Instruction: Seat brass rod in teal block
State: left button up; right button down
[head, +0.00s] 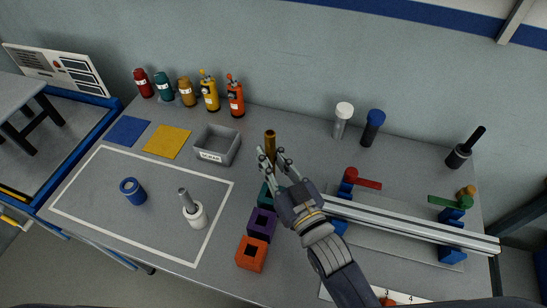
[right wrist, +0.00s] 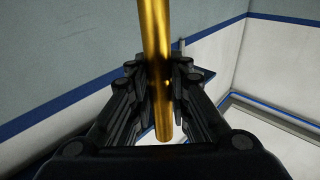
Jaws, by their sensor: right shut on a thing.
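The brass rod (head: 269,140) stands roughly upright in my right gripper (head: 274,162), near the middle of the table. In the right wrist view the brass rod (right wrist: 156,60) runs between the two fingers of my right gripper (right wrist: 160,80), which are shut on it. Its lower end shows below the fingers there. The teal block (head: 265,197) is beside and below the gripper, partly hidden by it. Whether the rod's lower end is over or touching the block cannot be told. My left gripper is not in view.
A purple block (head: 262,225) and an orange block (head: 251,254) stand in a row in front of the teal one. A grey bin (head: 217,146) is to the left. A long silver rail (head: 410,222) lies right of my arm.

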jog(key=shift+r+p, duration=0.15)
jog(key=shift+p, duration=0.2)
notch_tip(320, 180, down, 2)
jog(key=shift+f+b, duration=0.15)
jog(key=shift+b, duration=0.65)
jog(key=shift+f+b, duration=0.6)
jog(key=shift+f, duration=0.25)
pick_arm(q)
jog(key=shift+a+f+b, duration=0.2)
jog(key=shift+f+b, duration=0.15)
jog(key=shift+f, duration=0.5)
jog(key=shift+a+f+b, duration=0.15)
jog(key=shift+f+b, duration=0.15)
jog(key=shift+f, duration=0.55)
pick_arm(e)
jog(key=shift+f, duration=1.05)
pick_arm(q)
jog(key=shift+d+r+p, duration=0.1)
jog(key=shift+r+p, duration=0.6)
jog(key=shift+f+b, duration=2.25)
pick_arm(e)
jog(key=shift+f, duration=3.25)
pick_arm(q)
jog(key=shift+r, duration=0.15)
pick_arm(e)
jog(key=shift+r, duration=0.1)
